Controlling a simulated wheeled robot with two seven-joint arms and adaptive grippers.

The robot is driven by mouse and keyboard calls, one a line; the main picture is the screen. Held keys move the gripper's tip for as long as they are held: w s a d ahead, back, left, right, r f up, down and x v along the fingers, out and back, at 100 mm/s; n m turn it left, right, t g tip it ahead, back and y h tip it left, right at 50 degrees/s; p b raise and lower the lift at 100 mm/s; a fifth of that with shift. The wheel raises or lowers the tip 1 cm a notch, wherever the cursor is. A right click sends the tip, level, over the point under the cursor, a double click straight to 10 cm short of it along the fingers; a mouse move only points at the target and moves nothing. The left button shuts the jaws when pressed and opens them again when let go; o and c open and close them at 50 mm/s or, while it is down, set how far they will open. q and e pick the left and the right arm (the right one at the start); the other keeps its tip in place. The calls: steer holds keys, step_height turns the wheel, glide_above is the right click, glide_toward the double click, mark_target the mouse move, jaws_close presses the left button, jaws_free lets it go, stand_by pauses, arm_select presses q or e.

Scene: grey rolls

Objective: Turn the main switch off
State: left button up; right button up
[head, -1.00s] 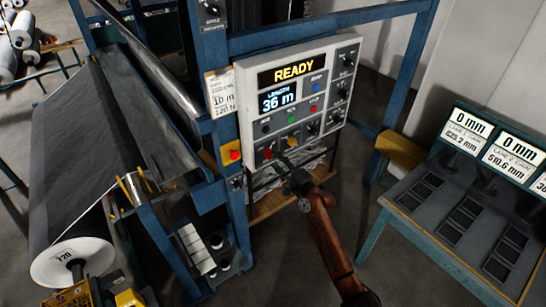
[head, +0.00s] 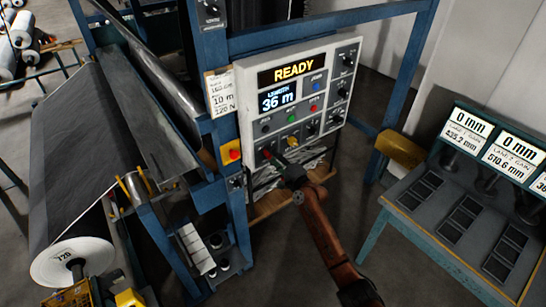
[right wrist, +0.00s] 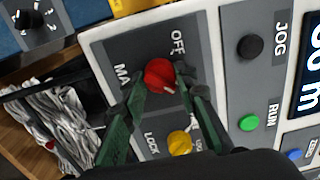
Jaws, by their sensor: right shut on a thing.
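The main switch is a red knob (right wrist: 160,75) at the lower left of the control panel; it also shows in the head view (head: 267,153). In the right wrist view it has an OFF label beside it and a partly covered label starting "MA". A short white mark shows on the knob's lower right part. My right gripper (right wrist: 163,85) is shut on the knob, with one green finger on each side. In the head view my right gripper (head: 280,161) reaches the panel from below. My left gripper is not in view.
A yellow knob (right wrist: 180,143) with a LOCK label sits close to the right finger. A green RUN button (right wrist: 249,123) and a black JOG knob (right wrist: 250,46) are farther right. The display (head: 294,70) reads READY. A red button on yellow (head: 233,153) is on the left post.

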steer(key=shift+d, duration=0.1)
steer(key=c, duration=0.4)
steer(key=shift+f, duration=0.1)
steer(key=n+b, duration=0.6)
steer(key=n, duration=1.1)
steer(key=shift+n+b, duration=0.3)
steer(key=shift+n, duration=0.3)
